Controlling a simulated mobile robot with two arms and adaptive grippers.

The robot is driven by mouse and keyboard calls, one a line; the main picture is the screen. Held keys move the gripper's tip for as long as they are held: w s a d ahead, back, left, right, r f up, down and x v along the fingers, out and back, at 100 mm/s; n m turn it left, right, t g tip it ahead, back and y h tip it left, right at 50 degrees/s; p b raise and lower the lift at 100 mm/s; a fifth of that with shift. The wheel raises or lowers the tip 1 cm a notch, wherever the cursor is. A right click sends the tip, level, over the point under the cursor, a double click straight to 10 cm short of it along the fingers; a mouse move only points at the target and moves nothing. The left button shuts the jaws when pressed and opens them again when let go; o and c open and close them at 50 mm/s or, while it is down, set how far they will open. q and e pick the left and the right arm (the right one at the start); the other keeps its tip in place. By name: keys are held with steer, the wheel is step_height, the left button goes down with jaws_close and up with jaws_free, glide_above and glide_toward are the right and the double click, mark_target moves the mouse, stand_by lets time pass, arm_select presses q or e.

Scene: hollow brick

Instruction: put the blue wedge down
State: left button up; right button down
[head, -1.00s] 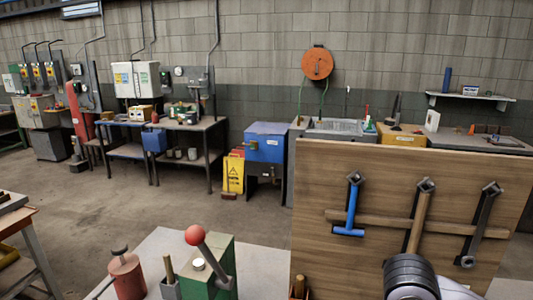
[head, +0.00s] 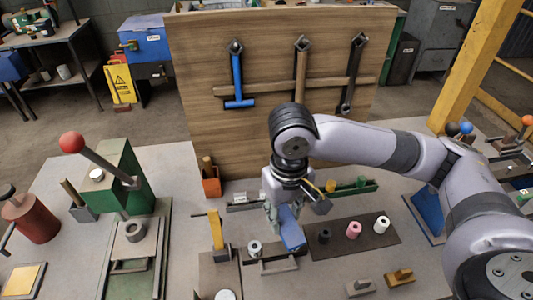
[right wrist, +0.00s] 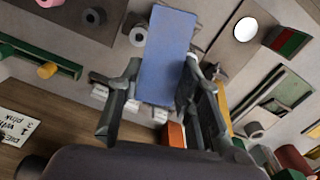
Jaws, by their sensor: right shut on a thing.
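The blue wedge (head: 291,230) is held in my right gripper (head: 285,212), above the grey bench just in front of the upright wooden board. In the right wrist view the blue wedge (right wrist: 168,58) shows as a long blue face between the two fingers of my right gripper (right wrist: 163,98). Its far end extends beyond the fingertips. Whether its lower end touches the bench is unclear. My left gripper is not in view.
A dark mat (head: 350,241) with pink, white and dark rolls lies right of the wedge. A grey ring (head: 255,248) and a yellow upright (head: 215,230) are to its left. The wooden board (head: 200,130) stands behind. A green press (head: 120,170) is at left.

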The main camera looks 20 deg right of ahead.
steer(key=w+d+r+m+p, duration=0.1)
steer(key=w+d+r+m, duration=0.25)
steer(key=w+d, duration=0.5)
steer(key=shift+n, duration=0.45)
steer(key=f, duration=0.6)
steer(key=w+f+p, duration=0.1)
steer(key=f, duration=0.6)
steer(key=f+p, duration=0.1)
steer(key=f, duration=0.5)
steer(key=shift+w+a+f, duration=0.2)
steer(key=shift+w+a, duration=0.05)
steer(key=shift+a, duration=0.15)
steer(key=shift+f, duration=0.1)
steer(key=c, duration=1.1)
jaws_free()
